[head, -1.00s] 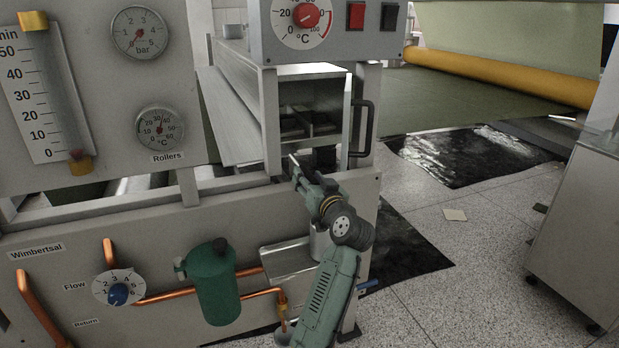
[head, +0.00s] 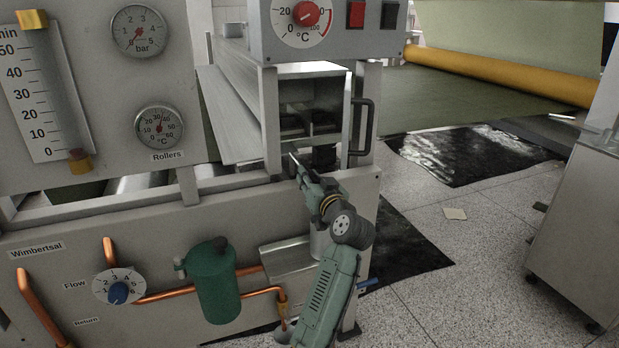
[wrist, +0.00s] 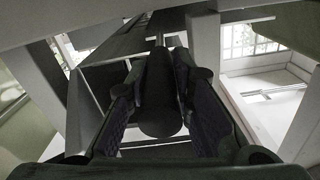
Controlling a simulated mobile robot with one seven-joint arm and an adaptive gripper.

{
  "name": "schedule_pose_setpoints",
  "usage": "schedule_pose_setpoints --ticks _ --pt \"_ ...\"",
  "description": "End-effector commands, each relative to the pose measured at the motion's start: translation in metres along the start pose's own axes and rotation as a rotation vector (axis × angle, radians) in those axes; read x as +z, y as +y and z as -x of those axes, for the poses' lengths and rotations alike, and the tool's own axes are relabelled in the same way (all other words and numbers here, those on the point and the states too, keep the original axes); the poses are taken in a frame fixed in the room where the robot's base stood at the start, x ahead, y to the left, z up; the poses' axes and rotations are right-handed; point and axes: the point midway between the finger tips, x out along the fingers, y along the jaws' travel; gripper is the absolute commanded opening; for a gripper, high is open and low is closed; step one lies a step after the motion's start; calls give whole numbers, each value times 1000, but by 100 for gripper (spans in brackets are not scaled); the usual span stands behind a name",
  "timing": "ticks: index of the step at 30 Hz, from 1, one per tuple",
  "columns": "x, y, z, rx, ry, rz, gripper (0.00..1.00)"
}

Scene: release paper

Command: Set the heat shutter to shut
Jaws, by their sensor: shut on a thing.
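My gripper (head: 296,168) is at the lower front of an open metal housing (head: 318,70), under the temperature box. In the wrist view my gripper (wrist: 160,125) has its two padded fingers on either side of a dark, rounded handle (wrist: 160,85) and is shut on it. The handle runs away from me towards a long dark bar. It seems to belong to the heat shutter, but the shutter's plate cannot be made out clearly. In the head view my gripper and the frame hide the handle.
A black bar handle (head: 362,127) stands at the housing's right, close to my wrist. A steel post (head: 269,120) is just left of my gripper. A green canister (head: 216,284) and copper pipes sit below left. The floor (head: 480,255) at right is largely open.

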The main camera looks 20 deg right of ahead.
Motion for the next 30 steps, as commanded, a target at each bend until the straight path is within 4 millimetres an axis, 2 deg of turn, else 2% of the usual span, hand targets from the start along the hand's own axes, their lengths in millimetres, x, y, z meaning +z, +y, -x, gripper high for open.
schedule_pose_setpoints --ticks 7,12,15,24,25,30 --pt "0 3 0 1 0 -1 0" --pt "-4 31 0 5 3 -1 0" --pt "-8 41 0 4 4 0 0" --pt "-9 42 0 2 1 1 0" --pt "-9 42 0 1 1 1 22" --pt "-9 42 0 1 1 1 33"
